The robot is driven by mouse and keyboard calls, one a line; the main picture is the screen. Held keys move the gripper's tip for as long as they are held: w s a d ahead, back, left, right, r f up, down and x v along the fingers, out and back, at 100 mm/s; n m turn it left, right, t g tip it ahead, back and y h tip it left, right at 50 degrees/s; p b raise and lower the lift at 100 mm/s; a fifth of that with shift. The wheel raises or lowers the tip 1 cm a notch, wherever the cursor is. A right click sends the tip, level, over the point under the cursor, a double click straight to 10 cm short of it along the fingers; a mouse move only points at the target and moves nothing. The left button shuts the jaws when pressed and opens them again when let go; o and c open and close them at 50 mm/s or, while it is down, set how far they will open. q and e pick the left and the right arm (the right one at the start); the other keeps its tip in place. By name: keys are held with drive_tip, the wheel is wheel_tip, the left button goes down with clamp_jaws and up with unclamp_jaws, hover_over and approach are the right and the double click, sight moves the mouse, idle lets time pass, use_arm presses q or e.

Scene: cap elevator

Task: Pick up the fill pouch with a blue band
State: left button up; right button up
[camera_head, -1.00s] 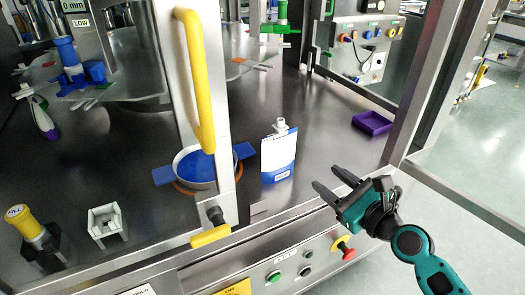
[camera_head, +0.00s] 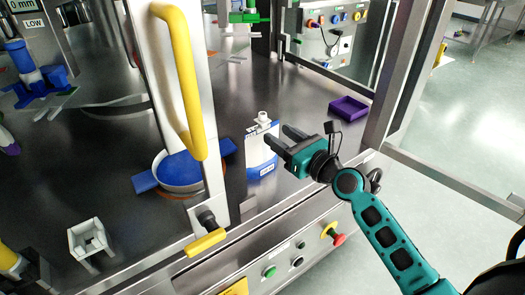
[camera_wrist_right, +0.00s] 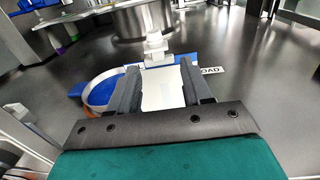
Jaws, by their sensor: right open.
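The fill pouch (camera_head: 260,153) is white with a blue band and a white spout on top. It stands upright on the dark machine deck, right of the blue round dish. My right gripper (camera_head: 277,137) is open at the pouch's right side, its fingers reaching toward and partly overlapping it in the head view. In the right wrist view the pouch (camera_wrist_right: 160,88) shows between the two open fingers (camera_wrist_right: 154,82); whether they touch it I cannot tell. My left gripper is not in view.
The yellow door handle (camera_head: 183,85) and its steel frame stand left of the pouch. A blue dish (camera_head: 182,170) with side tabs sits beside it. A purple tray (camera_head: 348,108) lies to the right. A white holder (camera_head: 89,241) stands at the front left. Deck behind the pouch is clear.

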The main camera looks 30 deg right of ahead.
sight(267, 124)
drive_tip(key=shift+r+x, duration=0.2)
drive_tip(key=shift+x, duration=1.15)
drive_tip(key=shift+r+x, duration=0.25)
drive_tip(key=shift+x, duration=1.15)
drive_tip(key=shift+s+a, duration=0.1)
clamp_jaws()
